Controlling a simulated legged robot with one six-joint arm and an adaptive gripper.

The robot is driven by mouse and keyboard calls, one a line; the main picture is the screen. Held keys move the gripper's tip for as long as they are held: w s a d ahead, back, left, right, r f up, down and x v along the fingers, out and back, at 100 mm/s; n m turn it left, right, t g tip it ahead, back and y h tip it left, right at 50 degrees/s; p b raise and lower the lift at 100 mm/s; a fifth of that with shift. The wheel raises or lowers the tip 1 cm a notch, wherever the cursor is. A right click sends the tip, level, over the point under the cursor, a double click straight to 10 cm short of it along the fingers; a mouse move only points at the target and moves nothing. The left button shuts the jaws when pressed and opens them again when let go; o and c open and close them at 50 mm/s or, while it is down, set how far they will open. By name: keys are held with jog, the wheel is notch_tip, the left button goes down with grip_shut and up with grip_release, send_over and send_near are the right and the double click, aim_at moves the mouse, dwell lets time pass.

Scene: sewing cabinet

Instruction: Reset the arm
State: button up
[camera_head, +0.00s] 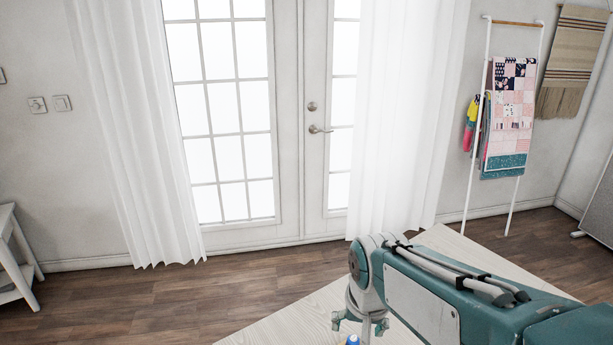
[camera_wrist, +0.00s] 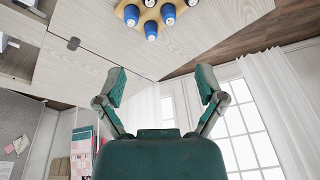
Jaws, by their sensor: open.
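My gripper (camera_wrist: 162,84) is open and empty in the wrist view, with its two green-padded fingers spread apart. In the head view my green arm comes in from the lower right, and my gripper (camera_head: 360,325) hangs at its end over the pale wooden tabletop (camera_head: 275,326). The tabletop also shows in the wrist view (camera_wrist: 110,45), apart from the fingers. The lower part of my gripper is cut off by the head view's bottom edge.
Several blue spools (camera_wrist: 151,30) stand on a yellowish wooden holder (camera_wrist: 230,8) on the tabletop. A blue item (camera_head: 352,340) shows beneath my gripper. White curtains (camera_head: 405,120) flank the glazed door (camera_head: 233,100). A quilt rack (camera_head: 480,130) stands at the right wall.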

jog(key=s+d+r+t, duration=0.1)
jog(key=s+d+r, duration=0.1)
jog(key=s, duration=0.3)
jog(key=s+d+r+n+t, duration=0.1)
jog(key=s+d+r+t, duration=0.1)
jog(key=s+d, duration=0.2)
jog(key=s, duration=0.2)
jog(key=shift+s+d+r+n, duration=0.25)
jog(key=shift+s+d+n, duration=0.05)
jog(key=shift+w, duration=0.1)
dwell(0.5)
